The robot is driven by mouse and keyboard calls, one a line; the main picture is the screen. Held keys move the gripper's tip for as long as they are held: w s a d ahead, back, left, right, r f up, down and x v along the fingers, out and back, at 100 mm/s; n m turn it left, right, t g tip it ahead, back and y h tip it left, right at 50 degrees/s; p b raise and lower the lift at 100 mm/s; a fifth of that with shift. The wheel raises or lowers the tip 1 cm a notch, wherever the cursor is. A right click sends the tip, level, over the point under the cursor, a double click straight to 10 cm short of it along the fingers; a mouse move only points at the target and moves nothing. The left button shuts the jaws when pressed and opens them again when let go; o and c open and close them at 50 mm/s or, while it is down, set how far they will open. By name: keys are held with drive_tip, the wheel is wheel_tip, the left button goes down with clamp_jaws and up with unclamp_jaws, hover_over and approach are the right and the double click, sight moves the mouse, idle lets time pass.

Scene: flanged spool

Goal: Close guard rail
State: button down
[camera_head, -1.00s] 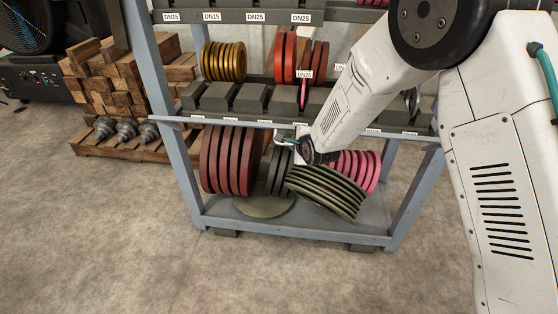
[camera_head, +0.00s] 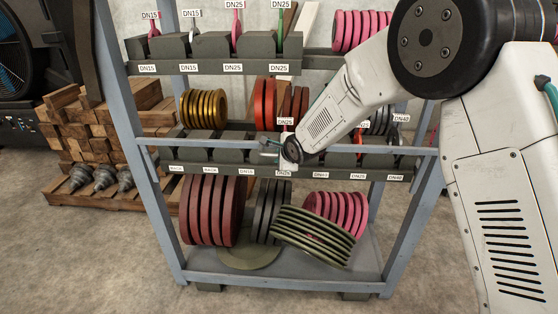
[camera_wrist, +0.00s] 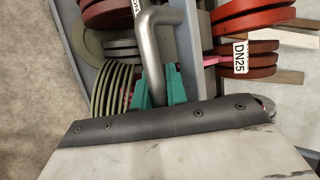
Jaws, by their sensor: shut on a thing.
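The guard rail (camera_head: 210,145) is a blue-grey bar. It crosses the front of the rack at the middle shelf, level with the dark slotted holders. A bent grey metal handle (camera_wrist: 149,50) fills the upper middle of the wrist view. My gripper (camera_head: 271,147) is at the rail near its middle. In the wrist view its teal fingers (camera_wrist: 159,92) are shut around the handle's lower part. My arm hides part of the rail to the right of the gripper. I cannot tell whether the rail's ends are latched.
The rack's bottom shelf (camera_head: 330,277) holds dark red discs (camera_head: 210,210), tilted olive discs (camera_head: 312,237) and pink discs (camera_head: 338,213). Gold discs (camera_head: 203,108) and red discs stand behind the middle shelf front. A wood stack (camera_head: 100,130) stands to the left. The floor in front is clear.

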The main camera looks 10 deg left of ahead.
drive_tip(key=shift+w+d, duration=0.2)
drive_tip(key=shift+w, duration=0.15)
drive_tip(key=shift+f, duration=0.15)
drive_tip(key=c, duration=1.4)
unclamp_jaws()
drive_tip(key=shift+d, duration=0.1)
drive_tip(key=v, duration=0.7)
drive_tip(key=shift+s+r, duration=0.3)
